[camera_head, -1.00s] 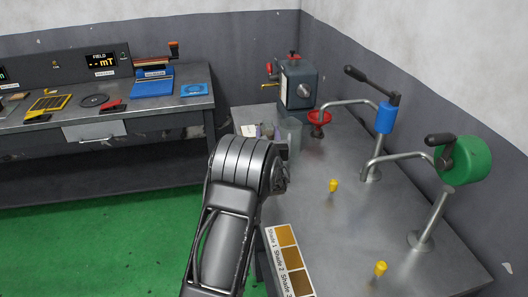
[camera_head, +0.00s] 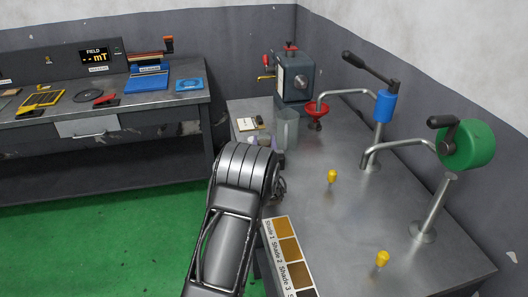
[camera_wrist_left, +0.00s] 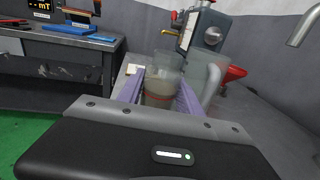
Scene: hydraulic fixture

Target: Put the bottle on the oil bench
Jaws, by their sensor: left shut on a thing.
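My left gripper (camera_wrist_left: 160,98) has its purple fingers shut on the bottle (camera_wrist_left: 161,94), a translucent vessel with greyish-brown liquid low inside. In the head view the left gripper (camera_head: 262,140) is over the far left part of the grey metal oil bench (camera_head: 345,225). My own wrist hides most of the bottle there. I cannot tell whether the bottle's base touches the bench top. My right gripper is not in view.
A clear jug (camera_head: 287,128) stands close beyond the gripper, before a grey machine (camera_head: 295,78) and a red funnel (camera_head: 316,112). A notepad (camera_head: 249,124) lies at the left. Blue (camera_head: 384,106) and green (camera_head: 466,145) pumps stand right. The bench's middle is mostly clear.

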